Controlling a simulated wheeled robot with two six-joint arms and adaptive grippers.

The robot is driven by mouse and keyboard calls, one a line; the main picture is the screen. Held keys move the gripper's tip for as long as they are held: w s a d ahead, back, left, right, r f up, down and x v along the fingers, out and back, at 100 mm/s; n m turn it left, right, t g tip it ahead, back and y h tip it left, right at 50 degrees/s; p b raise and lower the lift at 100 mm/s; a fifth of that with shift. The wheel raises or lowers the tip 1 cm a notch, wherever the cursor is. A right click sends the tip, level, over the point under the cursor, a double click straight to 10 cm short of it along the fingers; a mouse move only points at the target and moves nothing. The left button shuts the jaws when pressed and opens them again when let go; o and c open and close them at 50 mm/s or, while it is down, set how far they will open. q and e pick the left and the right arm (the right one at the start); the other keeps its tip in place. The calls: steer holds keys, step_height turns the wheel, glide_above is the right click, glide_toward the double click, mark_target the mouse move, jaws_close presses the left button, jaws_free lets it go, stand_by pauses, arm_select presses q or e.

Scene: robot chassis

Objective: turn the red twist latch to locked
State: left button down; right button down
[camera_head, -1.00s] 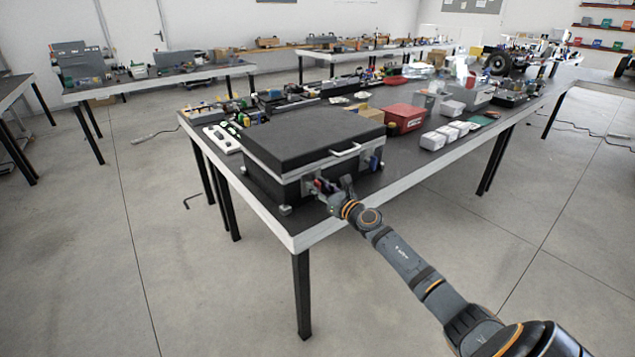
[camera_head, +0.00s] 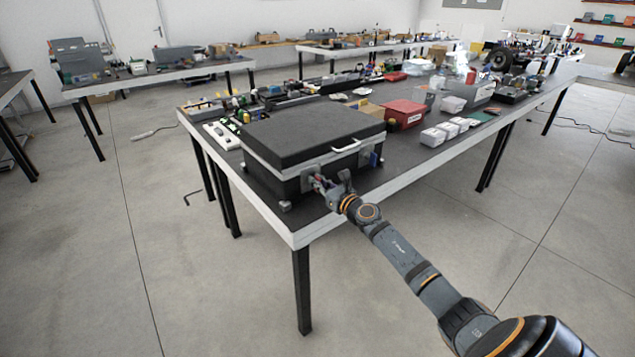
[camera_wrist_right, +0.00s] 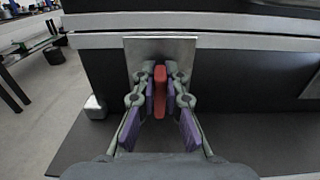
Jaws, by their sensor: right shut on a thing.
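The red twist latch (camera_wrist_right: 160,92) is on a metal plate (camera_wrist_right: 182,50) on the front of a black case (camera_head: 312,135). In the right wrist view the latch stands upright, its long side vertical. My right gripper (camera_wrist_right: 160,88) is shut on it, one finger on each side. In the head view the right gripper (camera_head: 322,184) reaches the front of the case and hides most of the red latch. A blue latch (camera_head: 374,158) sits further right on the same front face. My left gripper is not in view.
The case stands near the corner of a long table (camera_head: 300,238) with a white edge. A red box (camera_head: 404,114) and several white boxes (camera_head: 433,137) stand to its right. A narrow strip of table is free before the case.

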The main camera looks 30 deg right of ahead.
steer(key=m, duration=0.1)
steer(key=m+p, duration=0.1)
steer(key=m, duration=0.2)
steer(key=shift+d+m, duration=0.3)
steer(key=shift+m, duration=0.1)
steer(key=m+p, duration=0.1)
steer(key=m, duration=0.1)
steer(key=m+p, duration=0.1)
steer(key=m, duration=0.1)
steer(key=shift+d+f+m, duration=0.15)
steer(key=shift+d+m, duration=0.05)
steer(key=shift+m, duration=0.1)
steer(key=m, duration=0.1)
steer(key=m+p, duration=0.1)
steer(key=m, duration=0.1)
steer(key=m+p, duration=0.1)
steer(key=m, duration=0.1)
steer(key=shift+d+f, duration=0.15)
steer(key=shift+f, duration=0.15)
steer(key=shift+f+m+p, duration=0.25)
steer(key=shift+m+p, duration=0.3)
steer(key=shift+m, duration=1.05)
steer(key=c, duration=1.4)
jaws_free()
